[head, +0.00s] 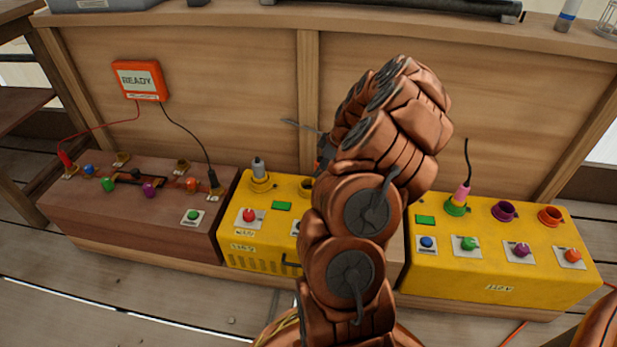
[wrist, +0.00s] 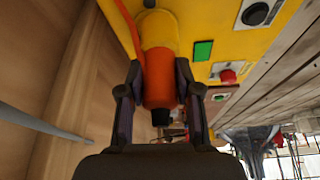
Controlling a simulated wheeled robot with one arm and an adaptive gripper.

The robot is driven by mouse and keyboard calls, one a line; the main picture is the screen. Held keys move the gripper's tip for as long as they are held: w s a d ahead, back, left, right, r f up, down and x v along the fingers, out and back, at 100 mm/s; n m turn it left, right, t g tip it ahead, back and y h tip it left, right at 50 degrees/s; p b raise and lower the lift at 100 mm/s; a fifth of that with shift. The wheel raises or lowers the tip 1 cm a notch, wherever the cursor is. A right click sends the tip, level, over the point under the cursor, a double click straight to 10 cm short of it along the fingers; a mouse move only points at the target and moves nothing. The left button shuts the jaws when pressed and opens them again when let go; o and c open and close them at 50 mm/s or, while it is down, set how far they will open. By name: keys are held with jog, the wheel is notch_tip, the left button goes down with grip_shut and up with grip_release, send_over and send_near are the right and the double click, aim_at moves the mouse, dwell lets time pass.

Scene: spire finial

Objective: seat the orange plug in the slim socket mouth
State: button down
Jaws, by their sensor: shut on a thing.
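In the wrist view my gripper (wrist: 160,88) is shut on the orange plug (wrist: 160,75), one finger on each side. The plug's dark narrow end (wrist: 160,117) points towards my wrist. Its far end lines up with a yellow round part (wrist: 158,32) beside the yellow box; I cannot tell whether this is a socket collar or part of the plug, or how deep anything sits. In the head view my arm hides most of my gripper and the plug. A yellowish socket (head: 306,186) shows just left of my arm on the left yellow box (head: 232,195).
A grey plug (head: 259,168) stands in a yellow socket on the same box. The right yellow box (head: 440,275) bears a pink plug (head: 462,192), a purple socket (head: 504,211) and an orange socket (head: 550,216). A brown box (head: 75,200) stands left. A wooden panel (head: 220,80) rises behind.

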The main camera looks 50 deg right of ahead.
jog(key=shift+w+a+f+b, duration=0.25)
jog(key=shift+w+f+b, duration=0.2)
jog(key=shift+w+f, duration=0.2)
jog(key=shift+w+a+f+b, duration=0.2)
jog(key=shift+w+f+b, duration=0.25)
jog(key=shift+w+f, duration=0.2)
jog(key=shift+w+a+f+b, duration=0.25)
jog(key=shift+w+f+b, duration=0.2)
jog(key=shift+w+f, duration=0.2)
jog(key=c, duration=0.8)
grip_release()
jog(key=shift+r, duration=0.15)
